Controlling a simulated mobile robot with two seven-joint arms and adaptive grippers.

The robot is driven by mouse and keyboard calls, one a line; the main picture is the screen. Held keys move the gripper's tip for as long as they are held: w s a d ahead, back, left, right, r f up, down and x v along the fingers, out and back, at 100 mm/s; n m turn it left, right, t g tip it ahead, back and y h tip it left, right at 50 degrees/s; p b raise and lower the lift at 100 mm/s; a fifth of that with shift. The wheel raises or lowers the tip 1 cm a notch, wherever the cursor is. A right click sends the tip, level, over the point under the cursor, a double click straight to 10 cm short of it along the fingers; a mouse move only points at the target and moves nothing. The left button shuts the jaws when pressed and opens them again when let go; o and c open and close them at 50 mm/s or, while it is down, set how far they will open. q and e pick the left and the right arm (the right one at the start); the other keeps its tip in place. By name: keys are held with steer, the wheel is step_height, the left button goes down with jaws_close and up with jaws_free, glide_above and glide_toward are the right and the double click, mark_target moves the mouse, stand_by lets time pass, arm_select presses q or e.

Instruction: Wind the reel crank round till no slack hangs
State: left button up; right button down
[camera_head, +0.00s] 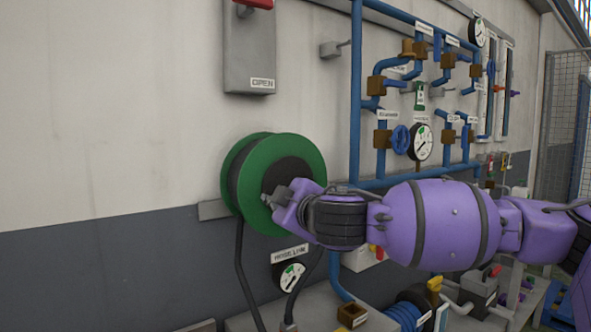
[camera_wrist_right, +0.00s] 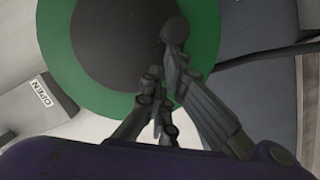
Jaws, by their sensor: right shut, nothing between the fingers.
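The green reel (camera_head: 306,150) is mounted on the wall, with a dark middle. It also fills the top of the right wrist view (camera_wrist_right: 207,20). A dark hose (camera_head: 243,275) hangs down from it. My right gripper (camera_head: 278,200) is at the front of the reel, over its lower middle, shut with nothing between the fingers. In the right wrist view a dark rounded piece, apparently the crank knob (camera_wrist_right: 175,30), shows against the hub just beyond my fingers. I cannot tell whether they touch it. The rest of the crank is hidden or blends in. My left gripper is not in view.
A grey box marked OPEN (camera_head: 249,50) is on the wall above the reel. A HOSE LINE gauge (camera_head: 290,277) is below it. Blue pipes (camera_head: 356,100) with valves and gauges stand to the right. The wall left of the reel is clear.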

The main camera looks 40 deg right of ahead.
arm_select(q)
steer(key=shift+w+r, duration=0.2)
arm_select(e)
steer(key=f+n, duration=0.1)
steer(key=n, duration=0.1)
steer(key=d+f+n+t, duration=0.1)
steer(key=n, duration=0.1)
steer(key=d+f+n+h, duration=0.1)
steer(key=n, duration=0.1)
steer(key=shift+d, duration=0.1)
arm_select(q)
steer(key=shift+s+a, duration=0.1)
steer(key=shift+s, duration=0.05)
arm_select(e)
steer(key=shift+n, duration=0.3)
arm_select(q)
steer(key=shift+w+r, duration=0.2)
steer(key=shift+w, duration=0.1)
